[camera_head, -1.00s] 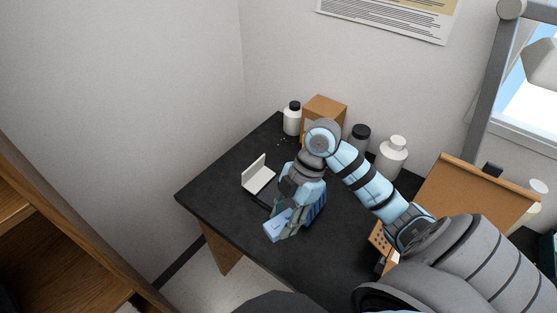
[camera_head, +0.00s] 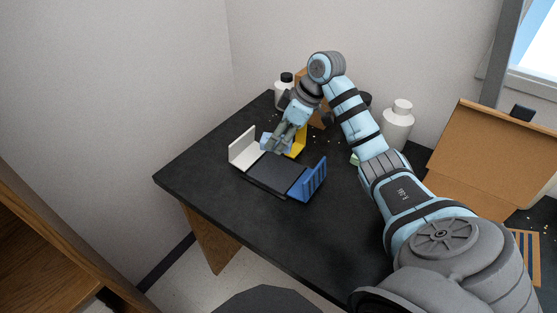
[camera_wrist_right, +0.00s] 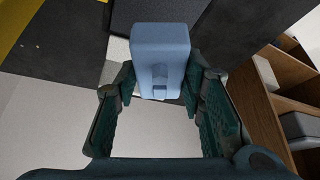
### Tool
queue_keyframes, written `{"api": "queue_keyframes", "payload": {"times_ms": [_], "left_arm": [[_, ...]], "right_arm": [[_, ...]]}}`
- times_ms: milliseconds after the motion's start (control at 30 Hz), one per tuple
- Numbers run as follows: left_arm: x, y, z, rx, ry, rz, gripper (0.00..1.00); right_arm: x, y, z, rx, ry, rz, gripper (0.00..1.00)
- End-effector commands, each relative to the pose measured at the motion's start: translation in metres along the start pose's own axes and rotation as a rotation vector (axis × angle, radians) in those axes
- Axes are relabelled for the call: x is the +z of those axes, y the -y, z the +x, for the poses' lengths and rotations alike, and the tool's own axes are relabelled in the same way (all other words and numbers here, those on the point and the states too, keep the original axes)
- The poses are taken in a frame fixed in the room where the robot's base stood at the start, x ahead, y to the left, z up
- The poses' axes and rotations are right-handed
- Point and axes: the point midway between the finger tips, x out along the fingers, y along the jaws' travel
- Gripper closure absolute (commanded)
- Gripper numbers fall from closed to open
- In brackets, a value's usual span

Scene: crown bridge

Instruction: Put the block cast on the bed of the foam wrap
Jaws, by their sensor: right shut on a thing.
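The block cast (camera_wrist_right: 160,50) is a light blue block. My right gripper (camera_head: 277,144) is shut on it, and in the right wrist view the block stands between the two fingers. In the head view only a small part of the block (camera_head: 266,142) shows beside the fingers. The foam wrap has a flat black bed (camera_head: 274,174), a white wall (camera_head: 243,149) at the left, a blue ribbed wall (camera_head: 314,181) at the right and a yellow wall (camera_head: 299,141) behind. My right gripper is over the wrap's rear left part; its height above the bed is hard to tell. My left gripper is not in view.
The wrap stands on a black table (camera_head: 225,200). White bottles (camera_head: 396,127) and a cardboard box stand behind my right arm. An open brown carton (camera_head: 485,150) is at the right. The table's front left is clear.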

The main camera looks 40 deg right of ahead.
Motion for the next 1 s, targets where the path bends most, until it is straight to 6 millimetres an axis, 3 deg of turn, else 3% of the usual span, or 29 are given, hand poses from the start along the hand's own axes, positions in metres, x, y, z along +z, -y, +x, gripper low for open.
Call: {"api": "queue_keyframes", "payload": {"times_ms": [100, 433, 767, 800, 900, 1000], "left_arm": [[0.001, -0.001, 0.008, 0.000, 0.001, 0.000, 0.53], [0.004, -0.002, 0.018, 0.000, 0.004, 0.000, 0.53], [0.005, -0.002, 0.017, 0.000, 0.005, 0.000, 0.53], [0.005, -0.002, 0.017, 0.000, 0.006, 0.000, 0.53], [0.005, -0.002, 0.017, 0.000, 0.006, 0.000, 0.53], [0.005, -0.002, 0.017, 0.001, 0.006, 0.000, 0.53]], "right_arm": [[0.015, 0.001, 0.031, -0.002, 0.002, 0.000, 1.00], [0.038, 0.001, 0.078, -0.001, 0.000, -0.001, 1.00], [0.039, 0.000, 0.082, 0.000, 0.000, -0.003, 1.00], [0.039, 0.000, 0.081, 0.000, 0.000, -0.003, 0.58], [0.039, 0.000, 0.081, 0.000, 0.000, -0.003, 0.44], [0.039, 0.000, 0.081, 0.000, 0.000, -0.003, 0.44]]}}
